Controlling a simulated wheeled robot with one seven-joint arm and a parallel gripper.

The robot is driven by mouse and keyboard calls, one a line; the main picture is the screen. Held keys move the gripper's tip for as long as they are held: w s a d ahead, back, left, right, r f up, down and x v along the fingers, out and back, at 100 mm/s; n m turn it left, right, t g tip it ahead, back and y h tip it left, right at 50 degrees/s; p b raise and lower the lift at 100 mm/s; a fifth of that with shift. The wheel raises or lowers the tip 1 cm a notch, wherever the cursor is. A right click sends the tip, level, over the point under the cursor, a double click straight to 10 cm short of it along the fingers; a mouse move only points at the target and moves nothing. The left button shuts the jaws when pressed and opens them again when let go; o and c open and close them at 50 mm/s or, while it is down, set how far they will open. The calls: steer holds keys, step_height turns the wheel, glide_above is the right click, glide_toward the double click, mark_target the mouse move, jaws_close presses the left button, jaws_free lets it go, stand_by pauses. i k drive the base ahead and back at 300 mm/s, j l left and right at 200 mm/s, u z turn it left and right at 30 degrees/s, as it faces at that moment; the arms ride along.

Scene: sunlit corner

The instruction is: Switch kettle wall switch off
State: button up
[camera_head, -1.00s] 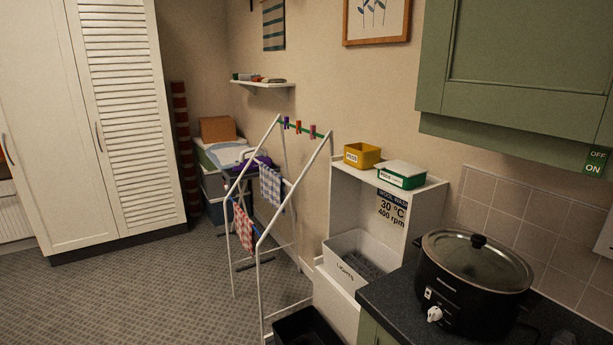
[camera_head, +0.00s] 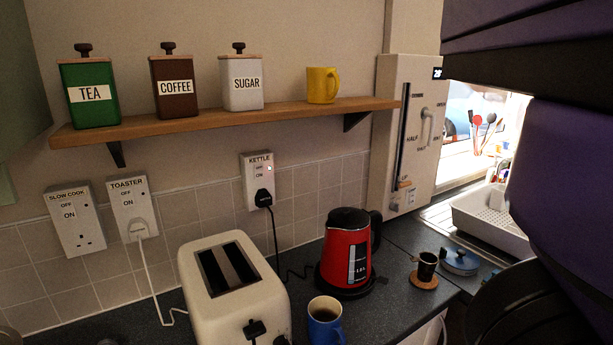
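The kettle wall switch (camera_head: 257,180) is a white wall unit labelled KETTLE, on the tiles under the shelf. It carries OFF and ON marks and a small light spot at its right; the rocker's position is too small to tell. A black plug sits in its lower part, and a cord runs down from it. The red kettle (camera_head: 347,250) with a black lid and handle stands on its base on the dark worktop. My gripper is not in view.
The toaster switch (camera_head: 131,205), with a white plug, and the slow cook switch (camera_head: 75,222), its socket empty, are to the left. A cream toaster (camera_head: 232,290) and blue mug (camera_head: 325,322) stand in front. A wooden shelf (camera_head: 215,121) holds canisters and a yellow mug above.

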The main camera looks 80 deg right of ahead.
mark_target(258, 167)
steer(key=z, duration=1.25)
